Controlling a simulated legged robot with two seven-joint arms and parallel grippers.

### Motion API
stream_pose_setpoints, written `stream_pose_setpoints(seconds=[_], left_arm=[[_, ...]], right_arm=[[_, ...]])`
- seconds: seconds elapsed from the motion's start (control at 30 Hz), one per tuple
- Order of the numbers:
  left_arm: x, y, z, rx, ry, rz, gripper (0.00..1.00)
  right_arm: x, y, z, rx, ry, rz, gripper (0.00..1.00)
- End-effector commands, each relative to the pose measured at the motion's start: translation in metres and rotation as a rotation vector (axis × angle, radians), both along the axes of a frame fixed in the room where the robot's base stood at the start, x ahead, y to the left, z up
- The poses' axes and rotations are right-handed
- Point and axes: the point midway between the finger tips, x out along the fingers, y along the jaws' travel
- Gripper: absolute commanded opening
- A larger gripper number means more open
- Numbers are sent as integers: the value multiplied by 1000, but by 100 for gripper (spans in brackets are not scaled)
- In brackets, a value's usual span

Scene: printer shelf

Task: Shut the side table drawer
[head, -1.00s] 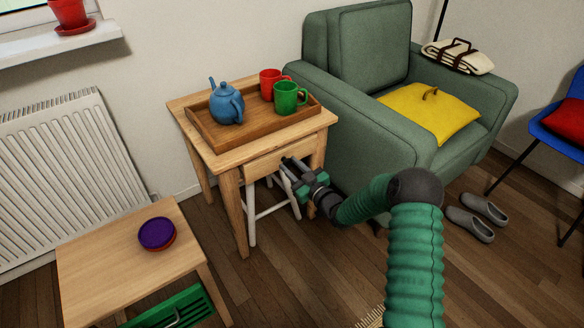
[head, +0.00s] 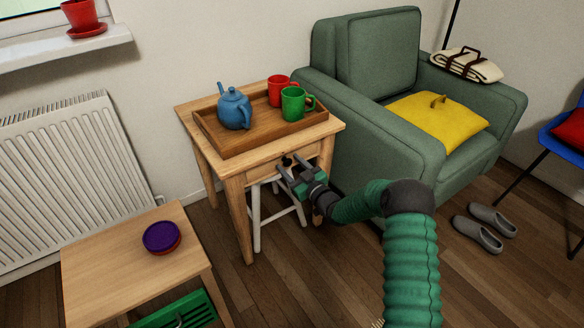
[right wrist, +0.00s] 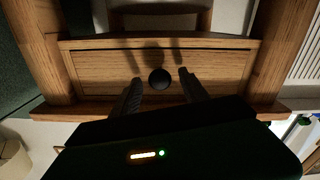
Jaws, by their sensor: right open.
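The wooden side table (head: 332,127) stands in the middle of the head view. Its drawer (head: 260,169) is in the front below the top, partly hidden by my right gripper (head: 294,167). In the right wrist view, the drawer front (right wrist: 220,66) fills the space between the table legs, and its dark round knob (right wrist: 159,78) shows between the fingers of my right gripper (right wrist: 160,84). The fingers are open, one on each side of the knob; contact cannot be told. How far the drawer stands out is unclear. My left gripper is not in view.
A wooden tray (head: 240,145) with a blue teapot (head: 235,109), a red mug (head: 276,93) and a green mug (head: 293,105) is on the side table. A white stool (head: 256,218) is underneath. A green armchair (head: 390,150) stands close at right, a low table (head: 100,265) at left.

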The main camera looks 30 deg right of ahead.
Motion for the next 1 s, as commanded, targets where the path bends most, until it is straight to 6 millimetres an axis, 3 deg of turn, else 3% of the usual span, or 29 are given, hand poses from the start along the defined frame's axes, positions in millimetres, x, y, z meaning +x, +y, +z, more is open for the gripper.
stream_pose_setpoints(seconds=[0.17, 0.5, 0.7, 1.0], left_arm=[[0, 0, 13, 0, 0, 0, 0], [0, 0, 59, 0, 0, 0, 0], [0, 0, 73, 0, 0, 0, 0], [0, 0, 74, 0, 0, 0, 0]], right_arm=[[-16, -2, 3, 0, 4, 0, 52], [-112, -11, 5, 3, 6, -2, 52], [-155, -14, 1, 2, 4, -1, 52], [-167, -15, -2, 1, 1, 0, 52]])
